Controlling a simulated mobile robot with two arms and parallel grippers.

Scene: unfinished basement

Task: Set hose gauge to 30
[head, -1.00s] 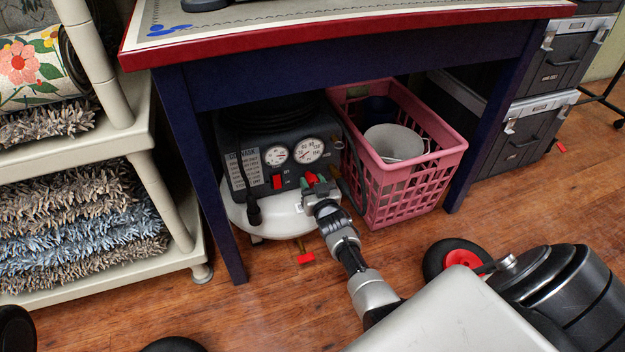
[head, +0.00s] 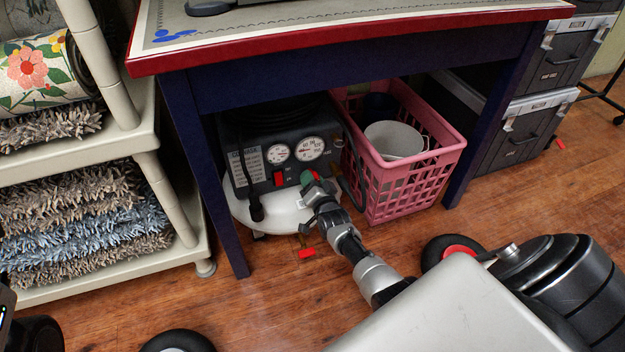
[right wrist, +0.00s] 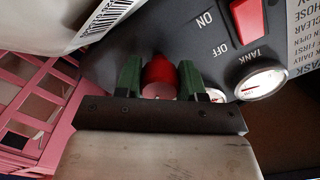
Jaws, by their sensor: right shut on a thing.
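The air compressor (head: 264,172) stands under the table, with a dark panel and a white tank (head: 275,214). Two round gauges are on its panel. In the right wrist view the tank gauge (right wrist: 262,83) is labelled; the other gauge (head: 309,148), on the right in the head view, is the hose gauge, mostly hidden behind a finger in the wrist view. Its reading is too small to tell. My right gripper (right wrist: 158,80) has its green fingers shut on the red knob (right wrist: 158,70) below the gauges. My left gripper is not in view.
A red switch (right wrist: 248,18) marked ON and OFF is near the gauges. A pink basket (head: 400,190) with a white bucket (head: 393,141) stands close to the right of my gripper. The blue table leg (head: 207,190) is at left, the tabletop (head: 350,45) above.

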